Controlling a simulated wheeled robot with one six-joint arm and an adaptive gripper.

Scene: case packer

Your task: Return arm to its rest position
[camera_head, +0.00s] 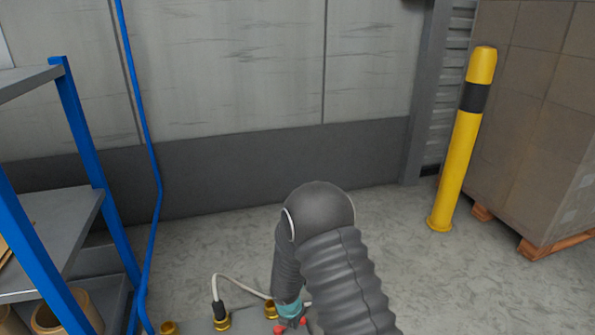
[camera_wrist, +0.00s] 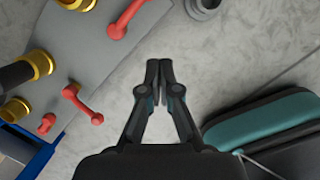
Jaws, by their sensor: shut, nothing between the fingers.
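My gripper (camera_wrist: 159,72) shows in the wrist view with its two dark fingers together and nothing between them. It is over bare grey floor, beside a grey panel (camera_wrist: 95,50) with red handles and brass fittings. In the head view my arm, in a dark ribbed sleeve, rises from the bottom and bends over downward. The gripper itself is not clearly seen there, as the arm hides much of that spot.
A blue-framed shelf (camera_head: 85,135) stands at the left, with a blue hose (camera_head: 152,160) beside it. A yellow bollard (camera_head: 463,145) and stacked cartons (camera_head: 535,110) on a pallet (camera_head: 555,245) stand at the right. A grey wall (camera_head: 270,160) closes the back. Floor between is clear.

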